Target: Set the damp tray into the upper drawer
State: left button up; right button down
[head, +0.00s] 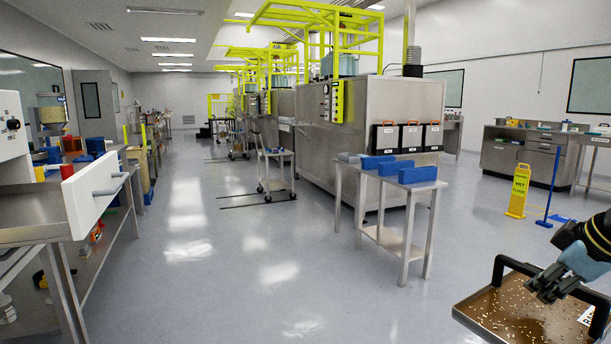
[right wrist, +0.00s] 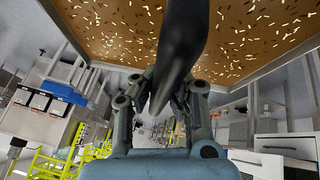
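The damp tray (head: 487,318) is a shallow metal tray with a brown bed scattered with pale grains and a black arched handle (head: 520,266). It is at the lower right of the head view, partly cut off. My right gripper (head: 552,287) is closed around the handle. In the right wrist view the black handle (right wrist: 182,45) passes between the fingers, with the tray's grainy bed (right wrist: 110,25) beyond. An open drawer with a white front (head: 92,198) and grey handle stands at the left of the head view. I cannot tell whether it is the upper one. My left gripper is not visible.
A steel table (head: 398,184) with blue bins stands mid-floor. A yellow wet-floor sign (head: 518,191) and a blue mop (head: 549,190) are at the right. A bench with blue and red items lines the left wall. Wide grey floor (head: 240,270) lies clear between.

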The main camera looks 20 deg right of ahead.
aim_at(45, 207)
jog(key=i+u, duration=0.15)
jog(key=i, duration=0.55)
jog(key=i+l+u, duration=0.15)
jog(key=i, duration=0.55)
jog(key=i+l+u, duration=0.1)
jog(key=i, duration=0.6)
